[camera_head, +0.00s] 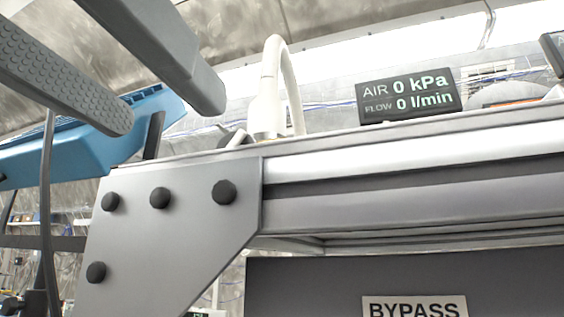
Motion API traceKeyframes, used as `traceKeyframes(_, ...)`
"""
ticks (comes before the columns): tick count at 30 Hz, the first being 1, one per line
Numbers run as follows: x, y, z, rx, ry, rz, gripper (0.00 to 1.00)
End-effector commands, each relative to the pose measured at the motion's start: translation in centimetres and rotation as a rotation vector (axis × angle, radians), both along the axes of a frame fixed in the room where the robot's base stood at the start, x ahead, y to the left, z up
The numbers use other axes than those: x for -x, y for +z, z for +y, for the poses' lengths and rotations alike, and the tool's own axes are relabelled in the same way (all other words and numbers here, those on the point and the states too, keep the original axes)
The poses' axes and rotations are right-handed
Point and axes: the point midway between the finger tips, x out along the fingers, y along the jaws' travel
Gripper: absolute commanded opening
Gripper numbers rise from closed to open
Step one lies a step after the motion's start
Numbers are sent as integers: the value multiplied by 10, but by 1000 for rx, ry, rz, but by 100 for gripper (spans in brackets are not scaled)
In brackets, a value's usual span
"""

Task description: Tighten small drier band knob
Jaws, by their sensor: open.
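My gripper (168,108) comes in from the top left, its two grey fingers spread apart with nothing between them. The left finger has a dotted pad. The fingers hang in front of a blue ribbed object and above the grey frame. I cannot make out a drier band or its small knob with certainty. Several round black knobs or bolt heads, such as one black cap (224,192), sit on a grey corner plate (180,245) below the gripper, apart from the fingers.
A grey metal beam (420,165) runs rightward from the corner plate. Above it stand a white curved hose (268,95) and a black display (407,95) reading AIR 0 kPa, FLOW 0 l/min. The blue object (90,145) is at left. A BYPASS label (414,307) is at bottom.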

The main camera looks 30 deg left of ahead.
Motion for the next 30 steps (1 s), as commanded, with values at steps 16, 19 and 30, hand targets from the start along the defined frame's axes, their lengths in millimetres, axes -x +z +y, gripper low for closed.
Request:
traceKeyframes(16, -34, 10, 2, 110, -12, -60, 57)
traceKeyframes(19, -49, 10, 6, 109, -12, -61, 57)
traceKeyframes(30, -78, 8, 14, 109, -11, -63, 57)
